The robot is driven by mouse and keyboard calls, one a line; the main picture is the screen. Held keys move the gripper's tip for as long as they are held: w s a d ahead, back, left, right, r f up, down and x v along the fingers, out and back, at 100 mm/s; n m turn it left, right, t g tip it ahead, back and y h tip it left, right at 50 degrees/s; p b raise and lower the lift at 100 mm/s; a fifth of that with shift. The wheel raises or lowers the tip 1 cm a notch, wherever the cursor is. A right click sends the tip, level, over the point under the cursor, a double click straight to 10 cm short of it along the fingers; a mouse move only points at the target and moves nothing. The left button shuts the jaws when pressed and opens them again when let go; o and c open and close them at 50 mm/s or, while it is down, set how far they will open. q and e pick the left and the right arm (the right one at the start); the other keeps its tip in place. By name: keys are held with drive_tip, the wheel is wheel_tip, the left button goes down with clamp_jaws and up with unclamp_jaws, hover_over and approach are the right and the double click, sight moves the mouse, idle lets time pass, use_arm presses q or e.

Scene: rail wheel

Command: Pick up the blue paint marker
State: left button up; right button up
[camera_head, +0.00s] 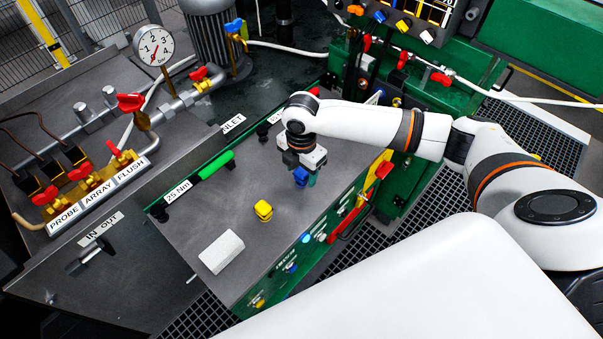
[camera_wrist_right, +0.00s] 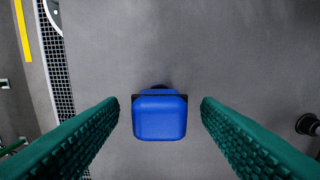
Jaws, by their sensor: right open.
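The blue paint marker (camera_head: 301,176) stands on the grey tabletop under my right gripper in the head view. In the right wrist view the blue marker (camera_wrist_right: 160,116) shows from above as a rounded blue block with a dark edge behind it. My right gripper (camera_head: 304,172) is open and points down. In the right wrist view its two green ridged fingers (camera_wrist_right: 160,125) stand on either side of the marker, with a gap on each side. My left gripper is not in view.
A yellow marker (camera_head: 263,210) and a white block (camera_head: 222,252) are on the same grey tabletop (camera_head: 215,215). A green-handled tool (camera_head: 215,165) lies along its left edge. Pipes with red valves and a gauge (camera_head: 154,46) stand behind to the left.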

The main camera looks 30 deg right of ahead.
sight(301, 171)
drive_tip(key=shift+f, duration=1.2)
drive_tip(key=c, duration=1.1)
drive_tip(key=shift+o, duration=0.2)
wheel_tip(301, 171, up, 10)
drive_tip(key=shift+r+b, duration=0.1)
drive_tip(key=shift+b, duration=0.3)
drive_tip(key=shift+o, duration=0.4)
